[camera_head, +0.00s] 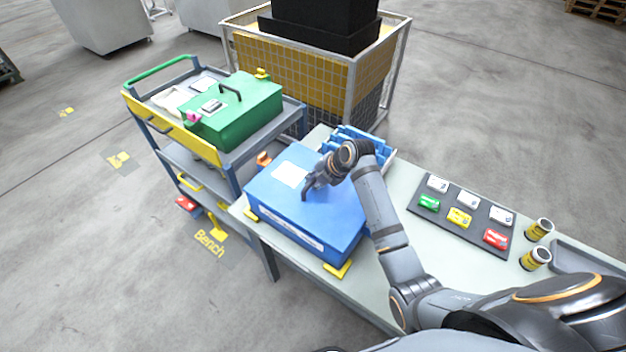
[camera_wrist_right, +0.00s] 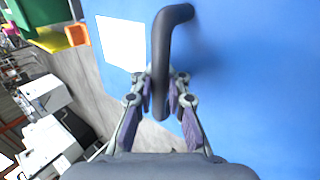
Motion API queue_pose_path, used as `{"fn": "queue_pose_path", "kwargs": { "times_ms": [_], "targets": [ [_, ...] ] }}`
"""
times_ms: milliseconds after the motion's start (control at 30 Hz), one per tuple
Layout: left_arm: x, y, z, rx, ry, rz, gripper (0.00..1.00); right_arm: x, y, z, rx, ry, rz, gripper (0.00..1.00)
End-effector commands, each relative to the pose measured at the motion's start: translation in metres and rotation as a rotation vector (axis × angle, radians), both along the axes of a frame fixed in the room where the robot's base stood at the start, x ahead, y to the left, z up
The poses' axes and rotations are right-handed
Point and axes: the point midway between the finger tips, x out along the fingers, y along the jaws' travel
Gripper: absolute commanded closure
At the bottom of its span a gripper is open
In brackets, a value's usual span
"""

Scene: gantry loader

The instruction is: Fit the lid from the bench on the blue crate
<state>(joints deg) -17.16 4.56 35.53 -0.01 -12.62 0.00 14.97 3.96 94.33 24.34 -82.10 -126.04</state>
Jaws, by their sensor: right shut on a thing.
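The blue crate (camera_head: 290,231) stands on the pale bench (camera_head: 404,178), a white label strip along its front side. The flat blue lid (camera_head: 330,213) lies over the crate's top, with a white label on it; I cannot tell if its rim is fully down all round. My right gripper (camera_head: 312,187) is over the lid, shut on its dark bar handle (camera_wrist_right: 165,40). In the right wrist view the handle passes between the fingers, and the blue lid (camera_wrist_right: 255,75) fills the right side. The crate's inside is hidden. My left gripper is not in view.
Yellow corner brackets (camera_head: 338,270) sit by the crate's base. Blue open bins (camera_head: 362,139) stand behind it. A dark board (camera_head: 462,218) with coloured packs and two cans (camera_head: 537,229) lie to the right. A trolley with a green case (camera_head: 238,112) stands to the left.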

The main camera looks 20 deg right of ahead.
Motion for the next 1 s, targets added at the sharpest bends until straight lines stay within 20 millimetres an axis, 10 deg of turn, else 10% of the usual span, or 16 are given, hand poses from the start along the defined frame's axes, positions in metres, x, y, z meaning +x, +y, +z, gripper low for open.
{"fn": "queue_pose_path", "kwargs": {
  "times_ms": [1000],
  "targets": [
    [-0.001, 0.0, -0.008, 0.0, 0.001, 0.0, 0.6, 0.0, 0.0, -0.015, 0.0, -0.002, 0.0, 1.0]
  ]
}}
